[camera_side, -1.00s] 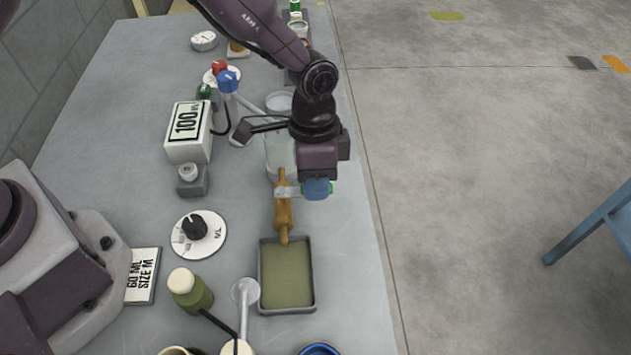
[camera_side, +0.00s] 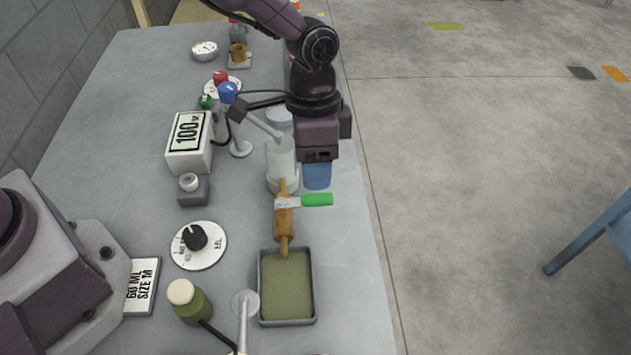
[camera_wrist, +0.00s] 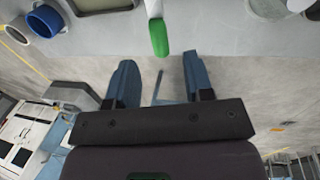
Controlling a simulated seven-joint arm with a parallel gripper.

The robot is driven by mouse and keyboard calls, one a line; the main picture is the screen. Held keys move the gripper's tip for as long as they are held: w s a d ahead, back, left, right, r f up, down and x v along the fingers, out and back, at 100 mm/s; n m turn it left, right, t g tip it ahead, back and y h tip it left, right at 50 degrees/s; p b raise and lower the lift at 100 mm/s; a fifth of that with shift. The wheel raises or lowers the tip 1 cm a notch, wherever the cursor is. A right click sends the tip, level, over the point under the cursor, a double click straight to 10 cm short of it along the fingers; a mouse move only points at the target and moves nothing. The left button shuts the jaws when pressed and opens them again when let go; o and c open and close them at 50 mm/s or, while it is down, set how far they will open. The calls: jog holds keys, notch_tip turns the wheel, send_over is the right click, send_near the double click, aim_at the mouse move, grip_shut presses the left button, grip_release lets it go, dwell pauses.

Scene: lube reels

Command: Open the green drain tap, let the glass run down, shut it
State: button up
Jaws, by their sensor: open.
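The green tap handle (camera_side: 317,199) points right, crosswise to the brown tap body (camera_side: 284,215). The body runs from the foot of the clear glass (camera_side: 281,158) to a tray of olive-green liquid (camera_side: 286,285). The level in the glass is hard to read. My gripper (camera_side: 317,175) is just beyond the handle on its far side, apart from it, with blue fingers. In the wrist view the green handle (camera_wrist: 159,38) lies ahead of the gap between the open, empty fingers (camera_wrist: 160,77).
A white box marked 100 (camera_side: 188,150), a dial (camera_side: 198,245) and a green bottle (camera_side: 190,300) stand left of the glass and tray. A lamp-like arm (camera_side: 262,124) leans close to the glass. The bench's right edge is near the handle; open floor lies beyond.

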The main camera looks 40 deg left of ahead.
notch_tip(320, 180, up, 8)
jog(key=w+a, duration=0.1)
jog(key=shift+f, duration=0.2)
jog(key=s+a+r+n+t, duration=0.3)
jog(key=s+a+r+n, duration=0.1)
jog(key=s+a+r, duration=0.3)
jog(key=s+a+r+n+t+y, duration=0.1)
jog(key=s+a+r+n+t, duration=0.3)
jog(key=s+a+r, duration=0.3)
jog(key=s+a, duration=0.5)
jog(key=a, duration=0.1)
jog(key=shift+a+r+n+y, duration=0.3)
jog(key=shift+r+n, duration=0.1)
jog(key=shift+s, duration=0.1)
dwell(0.4)
